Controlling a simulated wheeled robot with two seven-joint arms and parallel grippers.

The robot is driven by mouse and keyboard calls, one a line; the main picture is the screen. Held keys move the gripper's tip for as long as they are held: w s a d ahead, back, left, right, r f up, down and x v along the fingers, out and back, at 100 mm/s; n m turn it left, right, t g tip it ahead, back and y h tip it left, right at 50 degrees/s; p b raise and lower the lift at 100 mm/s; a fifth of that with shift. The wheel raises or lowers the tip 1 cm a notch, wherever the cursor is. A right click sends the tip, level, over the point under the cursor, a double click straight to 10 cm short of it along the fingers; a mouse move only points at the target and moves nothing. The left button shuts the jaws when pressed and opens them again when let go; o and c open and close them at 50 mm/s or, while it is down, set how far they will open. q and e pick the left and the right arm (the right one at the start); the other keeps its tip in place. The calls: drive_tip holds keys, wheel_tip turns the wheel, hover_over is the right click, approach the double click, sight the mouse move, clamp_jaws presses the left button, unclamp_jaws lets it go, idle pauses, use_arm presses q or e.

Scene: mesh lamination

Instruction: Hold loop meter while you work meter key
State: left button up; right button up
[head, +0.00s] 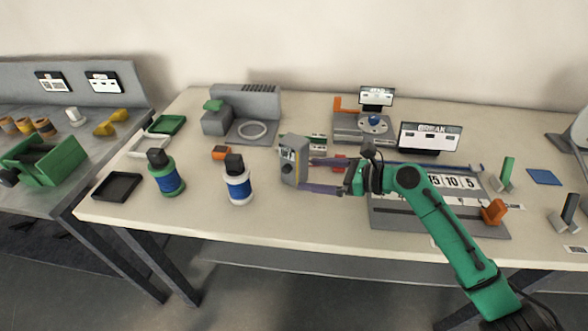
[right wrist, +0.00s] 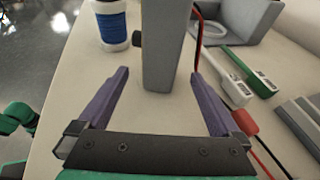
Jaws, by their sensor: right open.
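A grey machine (head: 240,112) stands behind. The front table edge is clear.

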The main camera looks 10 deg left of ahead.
sight(305, 173)
drive_tip(key=p+x, duration=0.1)
drive_tip(key=x, duration=0.3)
drive_tip(key=shift+w+p, duration=0.25)
drive_tip(key=shift+p, duration=0.1)
drive_tip(key=shift+a, duration=0.3)
drive_tip(key=shift+f, duration=0.2)
use_arm(q)
drive_tip(key=shift+w+r, duration=0.25)
drive_tip(key=shift+w, duration=0.35)
drive_tip(key=shift+w+r, duration=0.2)
drive_tip(key=shift+w, duration=0.35)
use_arm(e)
drive_tip(key=c, duration=1.5)
drive_tip(key=shift+c, duration=0.2)
use_arm(q)
clamp_jaws()
